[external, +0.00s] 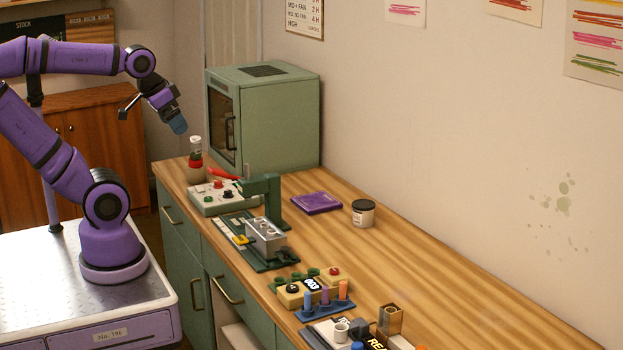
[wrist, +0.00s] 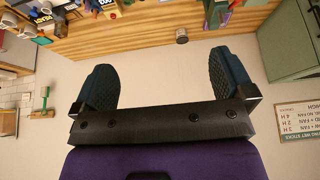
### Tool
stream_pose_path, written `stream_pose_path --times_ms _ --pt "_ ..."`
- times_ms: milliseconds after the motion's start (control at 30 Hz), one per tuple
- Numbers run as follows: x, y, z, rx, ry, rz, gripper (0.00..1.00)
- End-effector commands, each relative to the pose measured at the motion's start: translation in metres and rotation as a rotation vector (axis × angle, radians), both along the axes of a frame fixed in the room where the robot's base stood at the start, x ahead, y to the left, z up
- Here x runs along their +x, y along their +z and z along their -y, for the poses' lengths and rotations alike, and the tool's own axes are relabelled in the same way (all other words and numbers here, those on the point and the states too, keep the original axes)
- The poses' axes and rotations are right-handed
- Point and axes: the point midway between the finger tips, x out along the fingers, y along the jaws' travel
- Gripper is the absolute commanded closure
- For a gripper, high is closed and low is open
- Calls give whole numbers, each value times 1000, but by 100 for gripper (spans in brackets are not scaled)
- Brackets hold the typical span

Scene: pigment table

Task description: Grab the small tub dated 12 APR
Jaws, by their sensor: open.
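A small round tub (external: 363,213) with a dark rim and a pale label stands upright on the wooden bench, right of the purple flat packet. I cannot read a date on it. A small tub-like thing (wrist: 182,36) also shows in the wrist view, near the bench edge, beyond and between my fingers. My gripper (external: 178,125) is up in the air left of the green oven, well away from the tub. In the wrist view my gripper (wrist: 165,80) has its two dark blue fingers wide apart with nothing between them.
A green oven (external: 275,120) stands at the bench's far end, with a red-banded bottle (external: 195,153) beside it. A control box (external: 218,197), a green press (external: 266,205) and several small items line the front edge. Bare wood (external: 440,255) surrounds the tub's right side.

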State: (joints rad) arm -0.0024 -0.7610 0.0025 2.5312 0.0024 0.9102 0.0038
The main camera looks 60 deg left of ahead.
Motion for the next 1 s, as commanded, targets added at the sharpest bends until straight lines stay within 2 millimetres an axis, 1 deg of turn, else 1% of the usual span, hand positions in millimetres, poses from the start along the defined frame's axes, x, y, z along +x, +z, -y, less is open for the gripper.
stream_pose_path --times_ms 67,167,267,400,567,600,767,800,867,1000 --pt "7 3 0 -3 4 -2 0" --pt "27 10 -2 -12 17 -8 0" --pt "57 18 -4 -23 38 -13 0" --pt "105 26 -8 -39 72 -19 0" --pt "162 27 -14 -53 112 -25 0" --pt "177 26 -15 -57 123 -26 0" --pt "235 16 -21 -64 163 -32 0" --pt "249 12 -23 -66 173 -34 0" --pt "271 5 -25 -67 187 -35 0" --pt "321 -15 -30 -69 222 -38 0"
